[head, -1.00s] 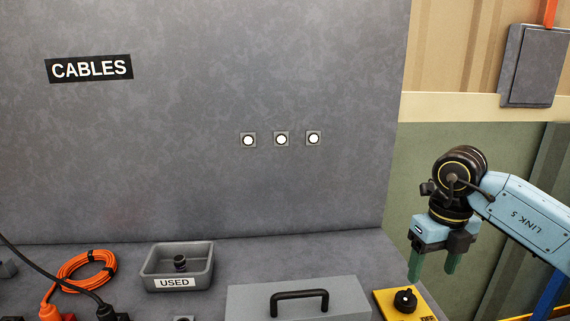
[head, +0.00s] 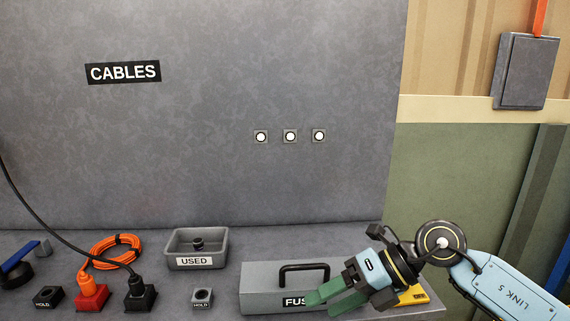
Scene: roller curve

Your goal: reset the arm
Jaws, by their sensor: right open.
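My right gripper (head: 328,299) reaches in from the right with its green fingers apart and pointing left. It is empty, in front of the grey lidded fuse box (head: 262,280) and covers part of that box's label. I cannot tell whether the fingers touch the box. The right wrist hides most of a yellow block (head: 417,297) beside the box. My left gripper does not show.
A grey tray labelled USED (head: 212,249) holds a small dark part. Three white round lights (head: 290,136) sit on the back panel.

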